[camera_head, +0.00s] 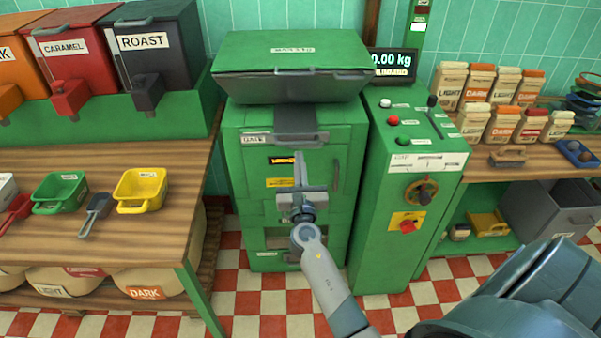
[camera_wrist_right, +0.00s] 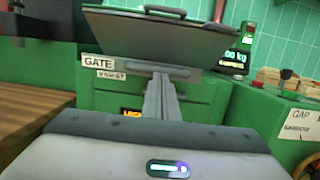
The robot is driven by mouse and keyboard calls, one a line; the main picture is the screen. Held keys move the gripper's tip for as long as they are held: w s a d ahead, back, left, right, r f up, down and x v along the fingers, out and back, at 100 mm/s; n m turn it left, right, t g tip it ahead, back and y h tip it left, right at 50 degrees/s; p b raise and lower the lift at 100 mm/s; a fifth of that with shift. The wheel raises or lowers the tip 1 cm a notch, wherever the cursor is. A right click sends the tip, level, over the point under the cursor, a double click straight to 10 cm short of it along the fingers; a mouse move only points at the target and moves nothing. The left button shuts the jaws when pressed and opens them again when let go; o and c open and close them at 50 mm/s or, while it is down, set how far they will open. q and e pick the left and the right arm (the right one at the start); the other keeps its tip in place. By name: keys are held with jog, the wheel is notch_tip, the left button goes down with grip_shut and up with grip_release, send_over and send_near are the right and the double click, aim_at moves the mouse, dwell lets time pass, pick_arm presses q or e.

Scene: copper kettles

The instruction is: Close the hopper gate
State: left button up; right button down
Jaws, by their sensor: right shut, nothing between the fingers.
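The hopper (camera_head: 293,55) is a green lidded bin on top of the green machine. Its gate (camera_head: 295,122) is a dark grey plate jutting out of the machine's front below the hopper, beside a "GATE" label (camera_head: 257,139). In the right wrist view the gate (camera_wrist_right: 160,68) is a grey bar under the hopper, right of the "GATE" label (camera_wrist_right: 97,63). My right gripper (camera_head: 298,157) is shut and empty, its fingertips at the gate's front edge. The wrist view shows the fingers (camera_wrist_right: 158,85) reaching up to the bar; I cannot tell whether they touch. My left gripper is not in view.
A control cabinet (camera_head: 410,210) with knobs stands close on the right. A wooden bench (camera_head: 170,220) with coloured scoops is on the left, and a shelf (camera_head: 525,155) with bags is at the right. Checkered floor (camera_head: 260,300) shows in front.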

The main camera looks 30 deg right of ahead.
jog(key=shift+x, duration=1.4)
